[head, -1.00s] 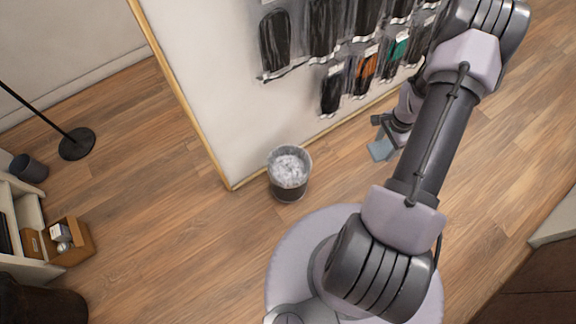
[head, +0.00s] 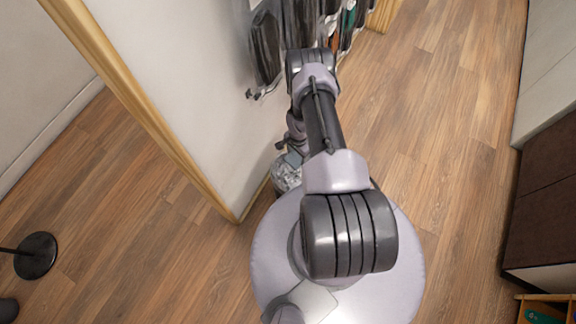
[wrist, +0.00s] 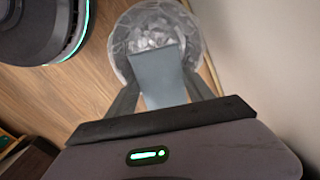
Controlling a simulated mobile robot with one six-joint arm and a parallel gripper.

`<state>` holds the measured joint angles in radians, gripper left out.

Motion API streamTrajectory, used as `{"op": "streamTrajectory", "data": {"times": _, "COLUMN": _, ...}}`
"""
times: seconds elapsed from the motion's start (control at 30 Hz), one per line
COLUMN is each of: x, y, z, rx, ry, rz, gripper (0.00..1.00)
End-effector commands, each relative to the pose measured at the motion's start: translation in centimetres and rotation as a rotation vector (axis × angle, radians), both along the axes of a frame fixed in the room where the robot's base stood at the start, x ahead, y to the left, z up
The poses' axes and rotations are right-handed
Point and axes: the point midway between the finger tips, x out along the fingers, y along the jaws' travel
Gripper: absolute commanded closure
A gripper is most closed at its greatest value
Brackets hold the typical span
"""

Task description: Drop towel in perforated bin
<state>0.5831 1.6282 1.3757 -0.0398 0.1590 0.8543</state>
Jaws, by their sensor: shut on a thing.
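The towel (wrist: 158,75) is a flat blue-grey cloth. My gripper (wrist: 154,82) is shut on it in the wrist view, and the towel sticks out ahead of the fingers. The bin (wrist: 120,47) is round, with a pale clear liner and crumpled whitish contents. In the wrist view the towel's far end overlaps the bin's opening; I cannot tell its height above it. In the head view the bin (head: 283,180) is partly hidden behind my arm, and the towel (head: 293,158) shows as a small patch over its rim. Perforations cannot be made out.
A white panel (head: 190,90) with a wooden edge stands close beside the bin, with dark packaged items (head: 266,45) hanging on it. A black round stand base (head: 36,255) is on the floor at left. Wooden floor (head: 440,130) is open to the right.

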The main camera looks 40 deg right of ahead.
Motion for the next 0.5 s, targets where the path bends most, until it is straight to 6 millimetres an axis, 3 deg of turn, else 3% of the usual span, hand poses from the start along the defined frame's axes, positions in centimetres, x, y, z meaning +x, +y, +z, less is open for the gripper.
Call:
{"op": "streamTrajectory", "data": {"times": 0.4, "x": 0.0, "y": 0.0, "z": -5.7, "rx": 0.0, "ry": 0.0, "rz": 0.0, "gripper": 0.77}}
{"op": "streamTrajectory", "data": {"times": 0.5, "x": 0.0, "y": -0.1, "z": -6.0, "rx": 0.0, "ry": 0.0, "rz": 0.0, "gripper": 0.77}}
